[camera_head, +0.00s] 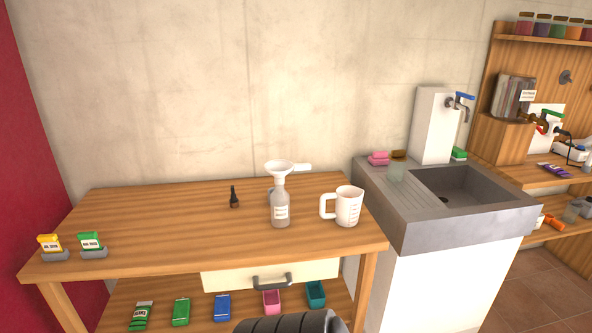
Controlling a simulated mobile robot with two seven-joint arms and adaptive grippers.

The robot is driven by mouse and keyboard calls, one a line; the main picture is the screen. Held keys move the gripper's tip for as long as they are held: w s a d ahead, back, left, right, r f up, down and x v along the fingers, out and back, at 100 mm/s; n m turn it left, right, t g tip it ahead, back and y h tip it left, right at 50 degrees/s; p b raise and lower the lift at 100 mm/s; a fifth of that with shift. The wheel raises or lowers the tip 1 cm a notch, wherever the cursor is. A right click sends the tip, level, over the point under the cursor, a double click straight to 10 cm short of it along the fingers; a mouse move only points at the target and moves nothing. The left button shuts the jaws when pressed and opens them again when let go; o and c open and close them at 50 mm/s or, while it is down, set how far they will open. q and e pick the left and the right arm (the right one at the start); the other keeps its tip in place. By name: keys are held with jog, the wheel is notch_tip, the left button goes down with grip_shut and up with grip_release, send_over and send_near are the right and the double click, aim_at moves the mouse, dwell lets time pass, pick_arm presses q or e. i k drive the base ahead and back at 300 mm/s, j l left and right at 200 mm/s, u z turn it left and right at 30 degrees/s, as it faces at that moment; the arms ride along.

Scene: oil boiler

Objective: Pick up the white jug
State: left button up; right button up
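The white jug (348,206) stands upright on the wooden table (150,222), near its right end. Its handle points left, and faint markings show on its side. Neither of my grippers shows in the head view.
A small dark bottle (234,198) stands left of the funnel bottle. Yellow and green boxes (91,243) sit at the table's front left. A drawer (242,275) is under the tabletop. A grey sink (403,221) adjoins on the right. The table's left middle is clear.

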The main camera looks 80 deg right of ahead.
aim_at(349, 199)
jog(key=z, duration=2.65)
jog(key=i+j+z, duration=0.2)
jog(key=i+j, duration=0.15)
